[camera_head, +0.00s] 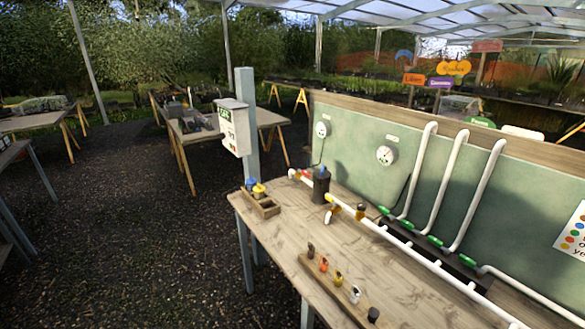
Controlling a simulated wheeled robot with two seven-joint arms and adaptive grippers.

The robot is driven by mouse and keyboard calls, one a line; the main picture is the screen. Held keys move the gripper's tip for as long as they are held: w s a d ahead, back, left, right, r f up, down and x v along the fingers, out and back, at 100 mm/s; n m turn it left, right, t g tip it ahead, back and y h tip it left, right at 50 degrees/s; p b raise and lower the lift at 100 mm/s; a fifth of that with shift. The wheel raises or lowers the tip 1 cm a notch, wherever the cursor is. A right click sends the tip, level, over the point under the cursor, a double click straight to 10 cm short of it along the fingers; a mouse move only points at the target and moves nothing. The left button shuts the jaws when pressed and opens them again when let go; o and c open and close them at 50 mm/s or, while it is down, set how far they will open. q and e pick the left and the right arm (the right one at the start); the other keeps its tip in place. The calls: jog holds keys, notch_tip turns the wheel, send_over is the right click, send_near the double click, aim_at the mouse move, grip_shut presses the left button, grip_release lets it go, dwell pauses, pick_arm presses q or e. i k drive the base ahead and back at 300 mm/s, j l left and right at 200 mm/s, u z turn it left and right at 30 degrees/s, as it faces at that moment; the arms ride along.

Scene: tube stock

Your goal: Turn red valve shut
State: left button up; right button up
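A wooden workbench (283,232) stands at the right. A white pipe (382,232) runs along it toward the front right. Small red parts (304,172) show at the pipe's far left end, next to a black cylinder (321,185). They may be the red valve, but they are too small to tell its handle position. Several green fittings (435,241) sit where upright white pipes meet a dark strip. Neither of my grippers is in view.
A wooden tray (264,208) with blue and yellow items sits at the bench's left end. A rack of small coloured fittings (340,298) lies along the front edge. A green backboard (350,160) carries two gauges. Gravel floor (130,230) is open at left.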

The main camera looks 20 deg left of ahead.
aim_at(305, 173)
jog(key=i+j+u, duration=0.25)
jog(key=i+j, duration=0.6)
jog(key=j, duration=0.1)
jog(key=z, duration=0.05)
